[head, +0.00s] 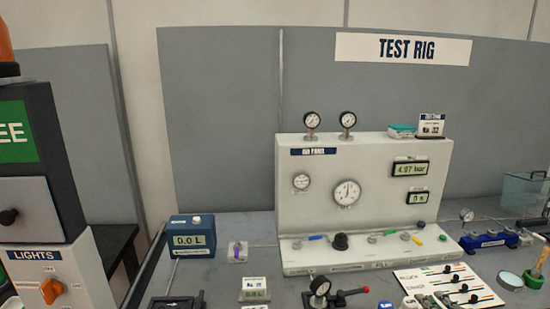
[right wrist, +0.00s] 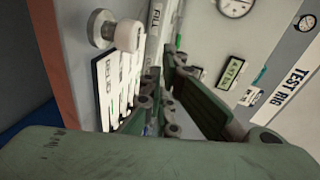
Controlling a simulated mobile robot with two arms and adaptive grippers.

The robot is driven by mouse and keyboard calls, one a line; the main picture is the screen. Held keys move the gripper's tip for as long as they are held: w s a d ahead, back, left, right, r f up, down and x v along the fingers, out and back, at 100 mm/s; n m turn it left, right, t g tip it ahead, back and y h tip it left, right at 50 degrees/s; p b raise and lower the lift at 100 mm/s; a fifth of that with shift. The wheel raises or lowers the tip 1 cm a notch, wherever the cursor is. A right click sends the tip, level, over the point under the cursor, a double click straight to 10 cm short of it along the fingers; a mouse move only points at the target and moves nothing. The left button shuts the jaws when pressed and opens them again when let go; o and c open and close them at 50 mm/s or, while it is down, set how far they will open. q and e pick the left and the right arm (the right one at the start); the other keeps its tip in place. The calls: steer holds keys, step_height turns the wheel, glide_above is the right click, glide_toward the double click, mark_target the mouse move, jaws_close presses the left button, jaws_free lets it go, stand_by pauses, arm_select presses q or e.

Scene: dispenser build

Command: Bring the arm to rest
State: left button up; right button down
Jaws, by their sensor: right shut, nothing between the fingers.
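My right gripper (right wrist: 165,82) shows in the right wrist view, with its grey-green body across the bottom and its linked fingers reaching up to the middle. The fingers are shut and hold nothing. They point along a pale panel, near a strip marked FILL; the tips are partly hidden by the links, and I cannot tell whether they touch anything. I cannot make out either gripper clearly in the head view. My left gripper is in neither view.
A white gauge panel (head: 380,225) stands on the grey bench (head: 222,262). A blue litre display (head: 190,238) and a lights box (head: 45,262) are left. Valves and cards crowd the front. A round knob (right wrist: 125,35) projects near the gripper in the right wrist view.

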steer(key=s+a+f+n+g+y, duration=0.2)
steer(key=s+a+f+n+g, duration=0.4)
steer(key=s+a+f+n, duration=0.6)
steer(key=s+a+n+g+h, duration=0.1)
steer(key=s+a+n+g, duration=0.25)
steer(key=s, duration=0.75)
steer(key=s+a+n+g+h, duration=0.15)
steer(key=s+a+n, duration=0.3)
steer(key=s, duration=0.65)
step_height(320, 180, down, 27)
steer(key=s+g+b, duration=0.1)
steer(key=g, duration=0.1)
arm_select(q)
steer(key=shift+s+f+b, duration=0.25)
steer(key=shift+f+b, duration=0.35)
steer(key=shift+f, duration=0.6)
arm_select(e)
steer(key=s+d+f+g, duration=0.1)
steer(key=s+d+f, duration=0.2)
steer(key=s+f, duration=1.4)
steer(key=shift+f+m+y, duration=0.15)
steer(key=shift+m+y, duration=0.15)
steer(key=shift+y, duration=0.05)
